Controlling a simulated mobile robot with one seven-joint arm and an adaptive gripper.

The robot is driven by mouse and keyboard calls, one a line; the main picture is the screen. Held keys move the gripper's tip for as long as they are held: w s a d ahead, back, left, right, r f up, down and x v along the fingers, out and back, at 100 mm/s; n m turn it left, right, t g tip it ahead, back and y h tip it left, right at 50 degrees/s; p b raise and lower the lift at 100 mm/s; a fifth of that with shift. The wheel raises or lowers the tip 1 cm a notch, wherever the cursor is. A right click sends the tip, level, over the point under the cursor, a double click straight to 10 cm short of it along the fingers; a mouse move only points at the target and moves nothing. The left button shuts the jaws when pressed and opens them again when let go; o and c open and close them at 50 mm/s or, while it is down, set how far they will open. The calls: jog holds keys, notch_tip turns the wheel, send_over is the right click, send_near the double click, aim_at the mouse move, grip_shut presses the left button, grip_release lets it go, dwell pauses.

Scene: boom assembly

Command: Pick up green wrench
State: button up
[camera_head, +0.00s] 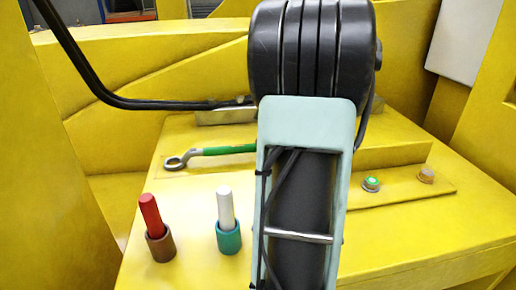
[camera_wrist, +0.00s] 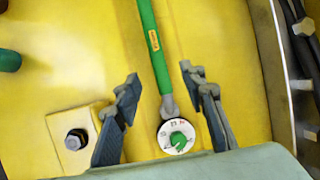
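The green wrench (camera_head: 228,150) lies on the yellow surface in the head view, its grey ring end to the left and its other end hidden behind my arm. In the wrist view the green handle of the wrench (camera_wrist: 152,40) runs down from the top edge, and its grey neck reaches between the fingers. My gripper (camera_wrist: 160,75) is open, one finger on each side of the wrench, with gaps on both sides. Whether the fingers are down at the wrench's height is hard to tell. My arm hides the gripper in the head view.
A round pale disc with a green centre (camera_wrist: 177,135) sits below the wrench's neck. A bolt (camera_wrist: 76,139) stands on a yellow block near the left finger. Red (camera_head: 150,212) and white (camera_head: 225,206) pegs stand in holders at front left. A green-topped bolt (camera_head: 371,183) is right.

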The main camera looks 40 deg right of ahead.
aim_at(250, 145)
jog(key=x, duration=0.9)
jog(key=shift+s+a, duration=0.15)
jog(key=shift+a, duration=0.05)
jog(key=shift+c, duration=0.4)
grip_shut()
jog(key=shift+r, duration=0.1)
